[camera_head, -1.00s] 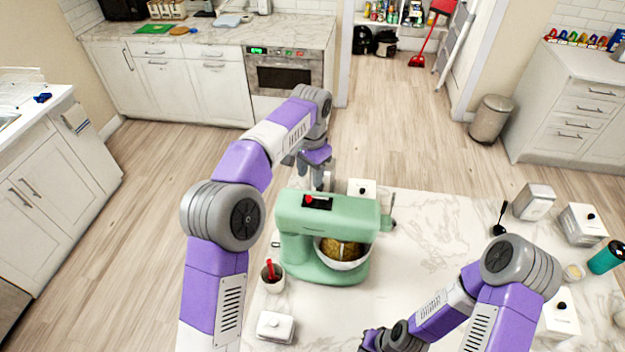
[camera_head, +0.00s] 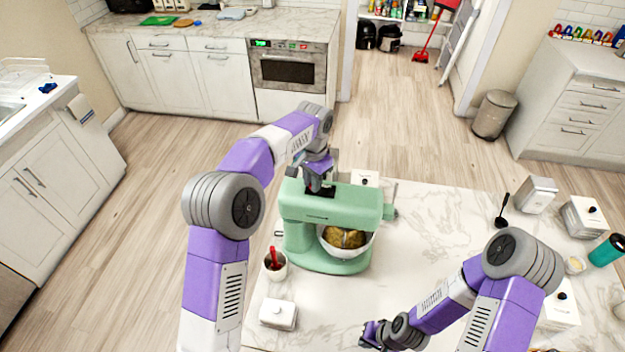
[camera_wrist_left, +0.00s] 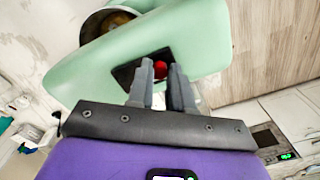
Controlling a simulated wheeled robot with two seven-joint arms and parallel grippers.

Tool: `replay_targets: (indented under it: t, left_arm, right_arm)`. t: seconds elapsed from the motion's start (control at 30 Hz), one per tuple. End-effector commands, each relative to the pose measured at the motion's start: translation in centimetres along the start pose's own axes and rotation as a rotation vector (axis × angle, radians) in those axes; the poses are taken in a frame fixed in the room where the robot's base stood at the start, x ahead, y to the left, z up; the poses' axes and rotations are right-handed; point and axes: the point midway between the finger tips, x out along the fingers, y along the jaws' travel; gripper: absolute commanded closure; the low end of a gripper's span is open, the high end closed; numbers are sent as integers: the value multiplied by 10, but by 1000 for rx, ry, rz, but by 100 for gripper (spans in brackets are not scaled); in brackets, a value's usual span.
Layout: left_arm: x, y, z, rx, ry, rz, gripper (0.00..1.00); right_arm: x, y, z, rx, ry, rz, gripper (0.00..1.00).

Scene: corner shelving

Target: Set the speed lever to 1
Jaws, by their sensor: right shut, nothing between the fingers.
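The green stand mixer (camera_head: 300,205) stands on the marble-topped table. Its red-knobbed speed lever sits in a dark slot on top of the head; my left gripper mostly hides it in the head view. My left gripper (camera_head: 319,190) points down over this slot. In the left wrist view, the red lever knob (camera_wrist_left: 160,69) shows between the two fingertips of the left gripper (camera_wrist_left: 161,74). The fingers are apart, and I cannot tell whether either touches the knob. My right gripper (camera_head: 372,337) is shut and empty, low over the front of the table.
A mixing bowl (camera_head: 362,247) with brown contents is under the mixer head. A cup with a red utensil (camera_head: 275,268) and a white butter dish (camera_head: 278,314) stand left of the mixer. White canisters (camera_head: 534,196) stand at the right. The table's middle is clear.

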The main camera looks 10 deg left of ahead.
Motion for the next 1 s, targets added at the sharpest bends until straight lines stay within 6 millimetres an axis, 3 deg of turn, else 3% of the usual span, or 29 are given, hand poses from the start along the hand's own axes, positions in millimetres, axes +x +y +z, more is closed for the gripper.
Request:
replay_targets:
  t: [0.03, 0.13, 0.9, 0.93, 1.0]
  left_arm:
    - [0, 0, 0, 0, 0, 0, 88]
    - [0, 0, 0, 0, 0, 0, 100]
    - [-2, 13, -8, 0, -1, 0, 100]
    - [-2, 13, -8, 0, 0, 0, 79]
    - [-2, 13, -8, 0, 0, 0, 68]
  right_arm:
    - [0, 0, 0, 0, 0, 0, 100]
    - [0, 0, 0, 0, 0, 0, 100]
    - [-12, -4, 0, 0, 0, 0, 100]
    - [-12, -4, 0, 0, 0, 0, 100]
    - [-12, -4, 0, 0, 0, 0, 100]
